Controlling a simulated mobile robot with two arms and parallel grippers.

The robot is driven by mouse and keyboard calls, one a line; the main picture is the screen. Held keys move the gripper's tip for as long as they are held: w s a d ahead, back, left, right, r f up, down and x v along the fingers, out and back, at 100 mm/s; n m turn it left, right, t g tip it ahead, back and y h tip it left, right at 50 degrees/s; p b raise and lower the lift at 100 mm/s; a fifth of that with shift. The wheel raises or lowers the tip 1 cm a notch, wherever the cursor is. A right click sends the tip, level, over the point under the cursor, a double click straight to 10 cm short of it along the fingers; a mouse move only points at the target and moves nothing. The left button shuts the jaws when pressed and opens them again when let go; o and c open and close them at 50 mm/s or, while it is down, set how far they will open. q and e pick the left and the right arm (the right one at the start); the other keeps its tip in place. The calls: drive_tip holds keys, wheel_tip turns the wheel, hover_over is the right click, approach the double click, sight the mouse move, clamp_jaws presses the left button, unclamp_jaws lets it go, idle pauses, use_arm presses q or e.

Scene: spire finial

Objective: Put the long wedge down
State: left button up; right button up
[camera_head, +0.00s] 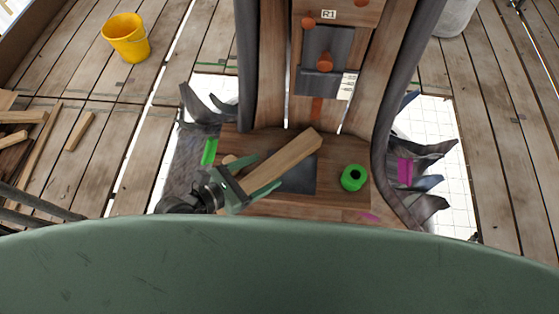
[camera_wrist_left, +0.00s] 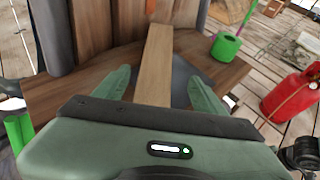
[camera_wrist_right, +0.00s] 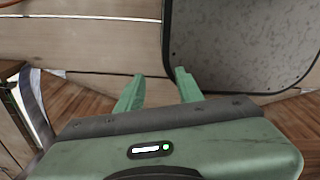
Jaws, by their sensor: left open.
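The long wedge, a long pale wooden piece (camera_head: 288,158), lies over the brown wooden ledge (camera_head: 335,205) and across a dark grey plate (camera_head: 299,178). My left gripper (camera_head: 250,190) is open around its near end. In the left wrist view the wedge (camera_wrist_left: 155,65) runs away between the two green fingers (camera_wrist_left: 160,85), with a gap on each side. The underside of the wedge is hidden, so its contact with the ledge cannot be made out fully. My right gripper (camera_wrist_right: 157,82) shows in the right wrist view with its fingers apart and nothing between them.
A green ring-shaped piece (camera_head: 353,177) stands right of the wedge. Dark curved posts (camera_head: 246,65) flank an upright panel marked R1 (camera_head: 329,14). A yellow bucket (camera_head: 126,38) and loose wood are on the left planks. A red canister (camera_wrist_left: 292,95) stands right in the left wrist view.

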sight(278, 162)
use_arm(q)
drive_tip(key=x, duration=0.4)
drive_tip(key=shift+w+a, duration=0.2)
drive_tip(key=shift+w, duration=0.05)
drive_tip(key=shift+w+d+f, duration=0.15)
drive_tip(key=shift+w+d, duration=0.1)
drive_tip(key=shift+d+f, duration=0.1)
clamp_jaws()
use_arm(e)
drive_tip(key=shift+w+d+r, duration=0.3)
drive_tip(key=shift+w+d, duration=0.1)
drive_tip(key=shift+d, duration=0.2)
